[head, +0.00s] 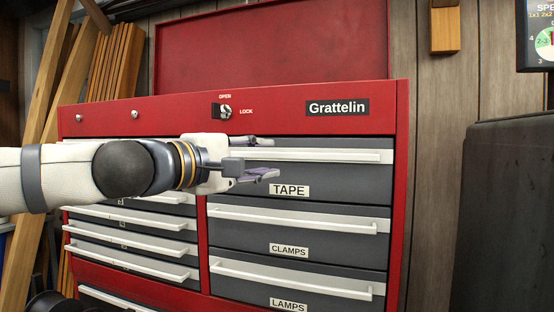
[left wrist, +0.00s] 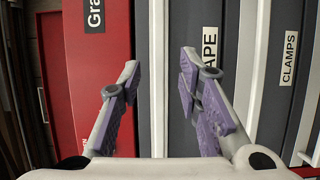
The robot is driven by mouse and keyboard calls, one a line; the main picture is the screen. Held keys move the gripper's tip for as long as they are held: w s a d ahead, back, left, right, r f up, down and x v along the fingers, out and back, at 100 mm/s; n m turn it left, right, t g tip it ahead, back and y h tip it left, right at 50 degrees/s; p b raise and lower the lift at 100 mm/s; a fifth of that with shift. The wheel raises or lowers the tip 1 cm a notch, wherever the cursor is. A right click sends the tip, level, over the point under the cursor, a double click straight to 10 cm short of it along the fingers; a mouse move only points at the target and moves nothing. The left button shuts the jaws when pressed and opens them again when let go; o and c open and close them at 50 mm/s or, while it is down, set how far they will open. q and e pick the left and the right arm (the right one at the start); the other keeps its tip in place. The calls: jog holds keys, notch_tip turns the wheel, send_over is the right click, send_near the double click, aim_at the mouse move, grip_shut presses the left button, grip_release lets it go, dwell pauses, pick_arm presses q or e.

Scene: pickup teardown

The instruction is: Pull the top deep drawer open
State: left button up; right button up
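The top deep drawer (head: 345,177) is the dark grey one labelled TAPE, at the top of the right column of the red chest. It looks shut, its front in line with the drawers below. Its long white handle (head: 330,156) runs along the top edge. My left gripper (head: 262,157) is at the handle's left part, fingers open, one above and one below it. In the left wrist view the handle (left wrist: 159,60) passes between the two purple-padded fingers of the gripper (left wrist: 159,80), with gaps on both sides. My right gripper is out of view.
The CLAMPS drawer (head: 330,240) and LAMPS drawer (head: 330,290) lie below with similar handles. Shallow drawers (head: 135,243) fill the left column. The red lid (head: 270,45) stands open. A dark box-like object (head: 505,220) stands at the right.

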aim_at(283, 156)
pick_arm(q)
jog(key=x, duration=0.5)
jog(key=shift+w+d+r, duration=0.1)
jog(key=shift+c, duration=0.3)
grip_shut()
